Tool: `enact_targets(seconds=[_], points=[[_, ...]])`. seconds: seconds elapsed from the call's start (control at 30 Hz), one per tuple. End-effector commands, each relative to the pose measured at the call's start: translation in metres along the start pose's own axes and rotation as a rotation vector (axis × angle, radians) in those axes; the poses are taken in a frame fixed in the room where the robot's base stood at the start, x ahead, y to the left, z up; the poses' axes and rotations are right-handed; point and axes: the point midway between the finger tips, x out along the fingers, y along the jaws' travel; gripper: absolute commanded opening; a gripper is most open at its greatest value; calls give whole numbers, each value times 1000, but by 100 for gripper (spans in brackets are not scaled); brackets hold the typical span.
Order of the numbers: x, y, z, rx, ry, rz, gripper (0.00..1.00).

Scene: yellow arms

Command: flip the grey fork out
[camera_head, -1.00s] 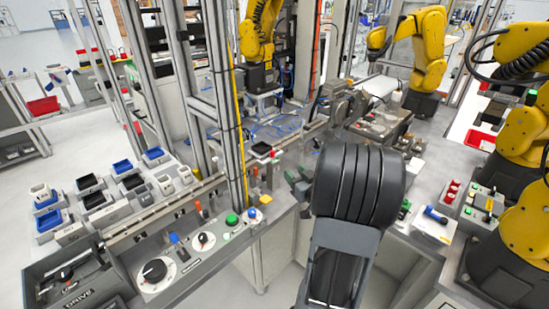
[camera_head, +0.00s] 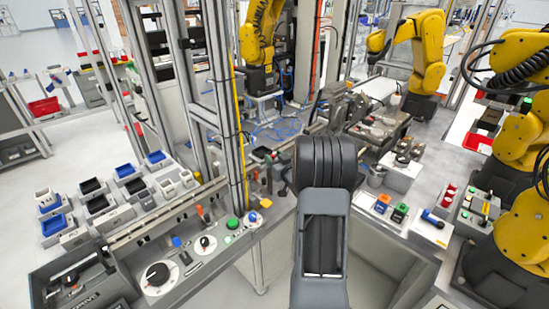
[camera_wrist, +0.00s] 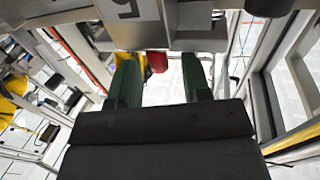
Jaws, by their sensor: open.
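My gripper (camera_wrist: 160,78) shows in the wrist view with its two dark green fingers apart. Nothing is clearly held between them; a red part (camera_wrist: 157,62) and a yellow part show in the gap, seemingly farther off. A pale grey block (camera_wrist: 128,12) with a dark mark lies across the top of the wrist view, just past the fingertips. I cannot tell whether it belongs to the grey fork. I cannot make out the fork surely in either view. In the head view, my arm hides most of the gripper and the bench behind it.
A control panel with a black knob (camera_head: 157,274) and a green button (camera_head: 232,223) lies left of my arm. An upright metal frame with a yellow strip (camera_head: 239,150) stands close on the left. Yellow arms (camera_head: 430,50) stand at the back and right. Small coloured blocks (camera_head: 400,212) sit at right.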

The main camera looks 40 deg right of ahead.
Motion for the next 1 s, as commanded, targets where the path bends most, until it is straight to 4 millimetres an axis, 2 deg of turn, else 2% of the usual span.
enact_targets(seconds=[0.3, 0.77, 1.0], points=[[2, 0, 0, 0, 1, 1, 44], [2, 0, 0, 0, 0, 0, 1], [2, 0, 0, 0, 0, 0, 0]])
